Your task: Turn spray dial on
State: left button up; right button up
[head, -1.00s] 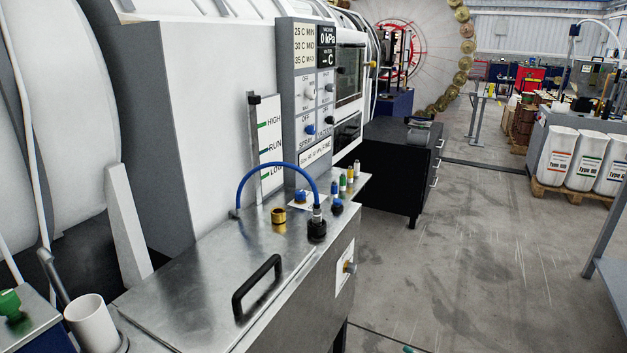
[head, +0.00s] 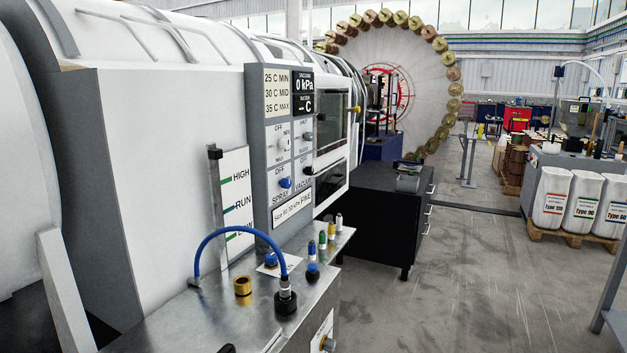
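The spray dial (head: 285,183) is a blue knob low on the grey control panel (head: 258,150), above the word SPRAY and under an OFF mark. Its exact pointer direction is too small to tell. Beside it to the right is a black knob (head: 308,171) above the word VACUUM. A white knob (head: 284,143) sits higher on the panel, with another small knob to its right. Displays at the panel top read 0 kPa and -C. Neither of my grippers is in view.
A metal bench (head: 190,315) with a blue hose (head: 232,232), a brass fitting (head: 242,286) and several coloured nozzles stands below the panel. A black cabinet (head: 385,210) stands beyond it. Open floor (head: 450,290) lies to the right, with white sacks (head: 584,205) on a pallet.

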aim_at(285, 183)
jog(key=i+l+z, duration=0.15)
jog(key=i, duration=0.4)
jog(key=i+l+z, duration=0.15)
jog(key=i, duration=0.35)
jog(key=i+l+z, duration=0.15)
jog(key=i, duration=0.4)
